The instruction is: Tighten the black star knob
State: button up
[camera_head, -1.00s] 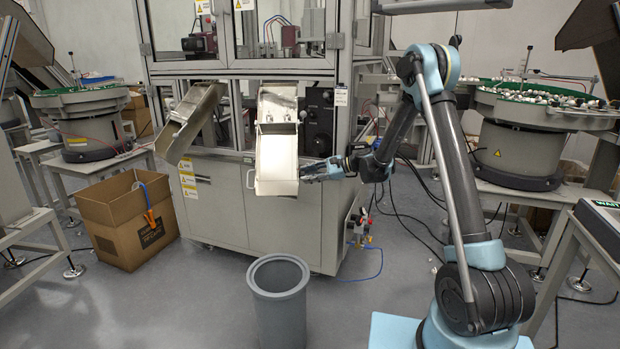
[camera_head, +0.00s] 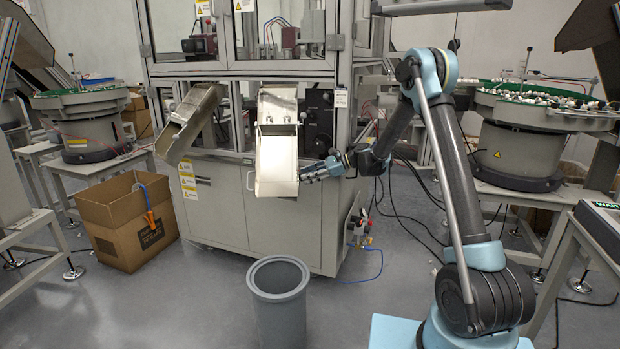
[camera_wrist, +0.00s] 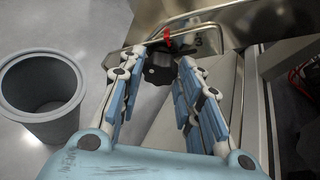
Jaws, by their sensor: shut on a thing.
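The black star knob (camera_wrist: 158,70) shows in the wrist view between the far ends of my gripper's fingers (camera_wrist: 160,62), beside the metal chute. My gripper is shut on it, and the fingers cover part of its sides. In the head view my gripper (camera_head: 312,173) is at the lower right edge of the steel chute (camera_head: 276,158), reaching in from the right. The knob cannot be made out in the head view.
A grey bin (camera_head: 279,300) stands on the floor below the chute; it also shows at the left in the wrist view (camera_wrist: 35,122). A bent metal rod with a red piece (camera_wrist: 167,38) lies just beyond the knob. A cardboard box (camera_head: 125,225) stands left.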

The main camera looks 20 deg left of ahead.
jog(key=shift+w, duration=0.1)
jog(key=o, duration=1)
jog(key=shift+o, duration=0.2)
jog(key=v, duration=1.2)
jog(key=shift+o, duration=0.2)
jog(key=shift+f, duration=0.1)
